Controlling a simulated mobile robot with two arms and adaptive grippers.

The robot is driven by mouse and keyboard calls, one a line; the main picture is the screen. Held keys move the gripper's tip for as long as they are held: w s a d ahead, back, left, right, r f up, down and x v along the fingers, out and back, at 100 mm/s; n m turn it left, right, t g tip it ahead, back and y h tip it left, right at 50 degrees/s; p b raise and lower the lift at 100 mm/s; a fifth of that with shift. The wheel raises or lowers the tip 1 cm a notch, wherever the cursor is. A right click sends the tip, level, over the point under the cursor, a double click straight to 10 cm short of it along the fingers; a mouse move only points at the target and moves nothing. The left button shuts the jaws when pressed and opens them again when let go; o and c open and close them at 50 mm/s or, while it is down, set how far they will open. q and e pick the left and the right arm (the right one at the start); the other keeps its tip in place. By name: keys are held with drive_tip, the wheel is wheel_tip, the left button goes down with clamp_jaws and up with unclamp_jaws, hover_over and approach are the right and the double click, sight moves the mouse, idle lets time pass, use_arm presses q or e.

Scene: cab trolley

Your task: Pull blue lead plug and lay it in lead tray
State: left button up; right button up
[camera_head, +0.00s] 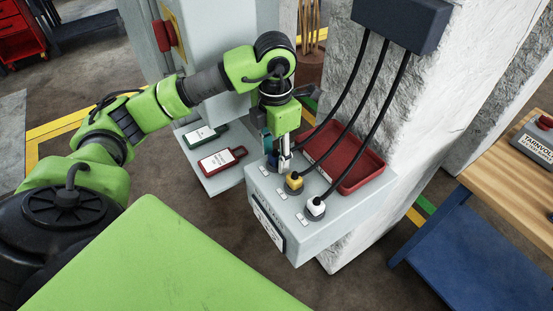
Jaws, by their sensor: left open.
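My left gripper (279,168) points down over the back left of the grey lead box (318,241). It is open, with its fingertips low at the leftmost socket position. The blue plug cannot be made out clearly there; the fingers cover that spot. The leftmost black cable (345,92) runs down behind the gripper towards it. A yellow plug (294,182) and a white plug (315,207) stand upright in the box top, each with a black cable. The red lead tray (367,171) lies at the back right of the box and looks empty. My right gripper is out of view.
A dark cable housing (402,22) hangs on the rough white pillar (470,70) above. A grey shelf (222,180) at the left holds a green tag (203,133) and a red tag (221,159). A wooden table (515,185) stands at the right.

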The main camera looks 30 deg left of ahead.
sight(276, 154)
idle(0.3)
use_arm(q)
clamp_jaws()
drive_tip(key=shift+r+p, duration=1.6)
drive_tip(key=shift+r, duration=1.4)
